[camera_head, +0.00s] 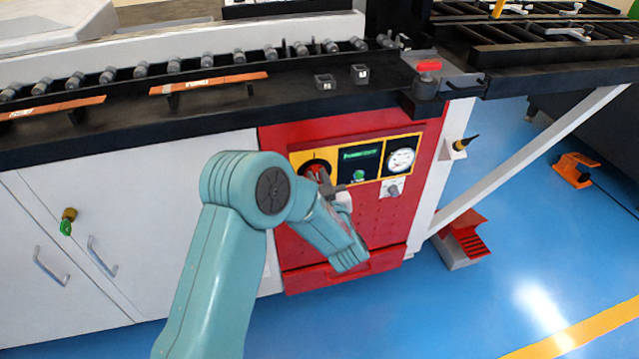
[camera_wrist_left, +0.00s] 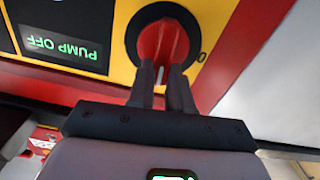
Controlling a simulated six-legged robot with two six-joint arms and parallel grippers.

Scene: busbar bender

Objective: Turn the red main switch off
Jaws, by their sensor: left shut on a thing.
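The red main switch (camera_head: 317,169) is a rotary knob on a black round plate on the yellow panel (camera_head: 301,157) of the red cabinet. In the head view my left gripper (camera_head: 325,180) reaches it and partly covers it. In the left wrist view the red main switch (camera_wrist_left: 163,42) is large, with a "0" mark beside its plate. My left gripper (camera_wrist_left: 166,80) is shut on the knob's grip there. A small display beside it (camera_wrist_left: 62,45) reads "PUMP OFF", upside down in this view. My right gripper is not in view.
Right of the switch are a dark screen (camera_head: 359,159), a round gauge (camera_head: 401,160) and a grey knob (camera_head: 393,189). A black bench edge (camera_head: 200,118) runs above. A red pedal (camera_head: 464,238) stands on the blue floor at right.

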